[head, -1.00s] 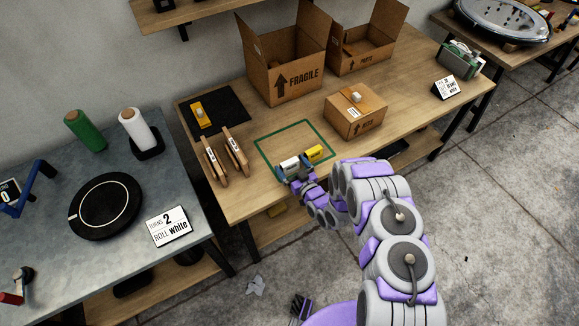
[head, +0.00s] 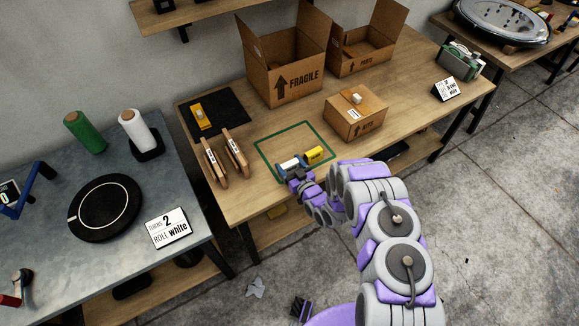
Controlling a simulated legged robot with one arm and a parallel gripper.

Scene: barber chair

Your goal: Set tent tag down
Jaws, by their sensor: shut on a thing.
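My gripper (head: 294,170) is over the near part of the green outlined square (head: 267,137) on the wooden table. It is shut on a small pale piece, which looks like the tent tag (head: 290,162). The jaws hide part of the tag, and I cannot tell whether it touches the tabletop. A yellow block (head: 314,154) is just right of the jaws, near the right side of the square.
Two wooden frames (head: 226,157) stand left of the square. Behind them is a black mat (head: 220,110) with a yellow item. A closed carton (head: 354,116) sits to the right, and an open FRAGILE box (head: 288,68) stands behind. The square's middle is bare.

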